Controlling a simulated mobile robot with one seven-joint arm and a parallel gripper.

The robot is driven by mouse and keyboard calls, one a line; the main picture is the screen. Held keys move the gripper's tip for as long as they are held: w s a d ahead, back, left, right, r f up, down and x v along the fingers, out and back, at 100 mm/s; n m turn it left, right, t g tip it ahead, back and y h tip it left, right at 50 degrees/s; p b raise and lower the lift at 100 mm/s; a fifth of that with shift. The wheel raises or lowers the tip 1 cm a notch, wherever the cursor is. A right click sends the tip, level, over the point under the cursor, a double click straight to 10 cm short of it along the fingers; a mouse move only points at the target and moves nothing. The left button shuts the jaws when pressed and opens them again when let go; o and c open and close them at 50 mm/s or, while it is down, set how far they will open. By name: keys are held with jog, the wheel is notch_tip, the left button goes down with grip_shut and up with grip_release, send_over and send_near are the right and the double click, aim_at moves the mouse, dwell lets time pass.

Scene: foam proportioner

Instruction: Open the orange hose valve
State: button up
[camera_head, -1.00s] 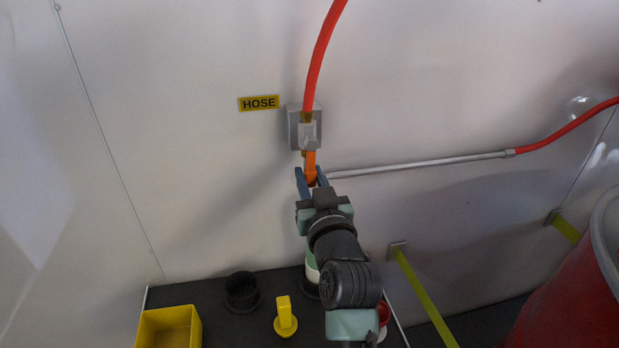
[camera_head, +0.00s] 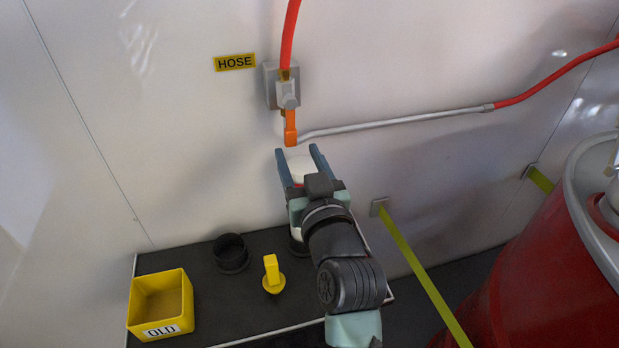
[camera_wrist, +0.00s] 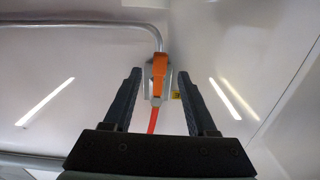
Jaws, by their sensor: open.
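The orange valve handle (camera_head: 290,129) hangs straight down from the metal valve (camera_head: 288,94) on the white wall, beside the yellow HOSE label (camera_head: 235,62). My gripper (camera_head: 298,151) is open just below the handle's lower end in the head view, with a gap between them. In the wrist view, the orange handle (camera_wrist: 159,76) appears beyond and between the open fingers of my gripper (camera_wrist: 164,72), touching neither. A white object with a red edge (camera_head: 300,166) shows between the fingers in the head view; whether it is behind them is unclear.
A red hose (camera_head: 289,35) rises from the valve, and a grey pipe (camera_head: 395,123) runs right. A red drum (camera_head: 540,260) stands right.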

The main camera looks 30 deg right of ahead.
jog(key=v, duration=0.6)
jog(key=shift+s, duration=0.3)
jog(key=w+a+r+n+t+y, duration=0.1)
jog(key=a+r+t, duration=0.1)
jog(key=a+r, duration=0.35)
jog(key=a+r+n+t+y, duration=0.1)
jog(key=a+r, duration=0.2)
jog(key=r, duration=0.6)
jog(key=w+a+r+n+t+y, duration=0.1)
jog(key=a+r+t, duration=0.1)
jog(key=a+r, duration=0.35)
jog(key=s+a+r+t+y, duration=0.1)
jog(key=s+a+r+t, duration=0.3)
jog(key=r, duration=0.5)
jog(key=s+a+r+t+y, duration=0.1)
jog(key=s+a+r, duration=0.4)
jog(key=r, duration=0.5)
notch_tip(320, 180, up, 21)
jog(key=d+p, duration=0.1)
jog(key=p, duration=2.1)
jog(key=shift+d+n+p, duration=0.25)
jog(key=shift+n+p, duration=0.05)
jog(key=shift+p, duration=0.05)
